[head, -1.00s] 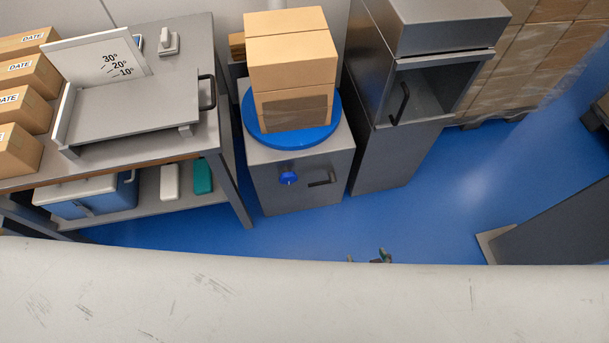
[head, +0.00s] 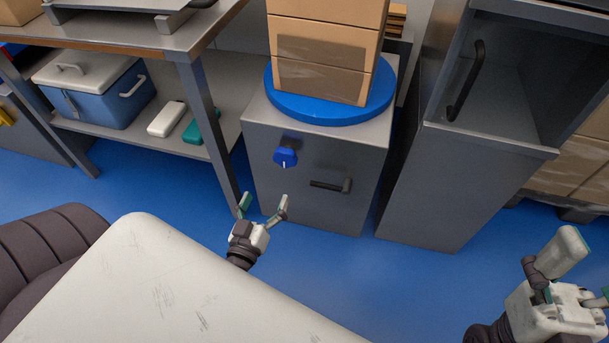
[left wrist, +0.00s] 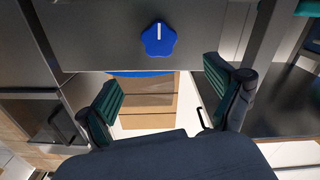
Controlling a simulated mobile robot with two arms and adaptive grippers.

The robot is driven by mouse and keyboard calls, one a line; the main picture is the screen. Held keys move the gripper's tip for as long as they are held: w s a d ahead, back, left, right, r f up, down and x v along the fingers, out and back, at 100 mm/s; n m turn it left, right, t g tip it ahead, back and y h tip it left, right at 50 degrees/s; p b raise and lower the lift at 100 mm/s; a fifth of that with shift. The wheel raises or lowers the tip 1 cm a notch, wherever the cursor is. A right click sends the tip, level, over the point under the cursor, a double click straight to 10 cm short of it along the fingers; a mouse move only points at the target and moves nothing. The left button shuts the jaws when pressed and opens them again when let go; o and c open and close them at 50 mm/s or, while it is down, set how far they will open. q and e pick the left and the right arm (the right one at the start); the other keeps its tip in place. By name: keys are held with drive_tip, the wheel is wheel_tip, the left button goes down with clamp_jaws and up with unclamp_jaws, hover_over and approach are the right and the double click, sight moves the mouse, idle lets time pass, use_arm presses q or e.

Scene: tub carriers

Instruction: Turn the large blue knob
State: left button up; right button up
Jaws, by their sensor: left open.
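The large blue knob (head: 285,157), with a white pointer line, sits on the front of a grey cabinet (head: 265,205). The line points roughly downward in the head view. The knob also shows in the left wrist view (left wrist: 159,39), upside down, beyond the fingers. My left gripper (head: 263,205) is open and empty, in front of and below the knob, apart from it. Its two fingers show spread in the left wrist view (left wrist: 163,82). My right gripper (head: 586,266) is at the lower right, fingers apart and empty, partly cut off by the frame edge.
A black handle (head: 330,186) sits right of the knob. Stacked boxes (head: 325,55) stand on a blue disc (head: 330,112) on the cabinet. A table leg (head: 207,125) is close on the left. Another grey cabinet (head: 440,190) stands right; blue floor lies between.

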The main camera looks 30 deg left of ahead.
sight(283, 158)
use_arm(q)
drive_tip(key=b+x, duration=0.2)
drive_tip(key=x, duration=1.2)
drive_tip(key=shift+s+a+b, duration=0.1)
drive_tip(key=shift+b, duration=0.2)
drive_tip(key=c, duration=1.1)
drive_tip(key=shift+c, duration=0.2)
drive_tip(key=shift+n, duration=0.5)
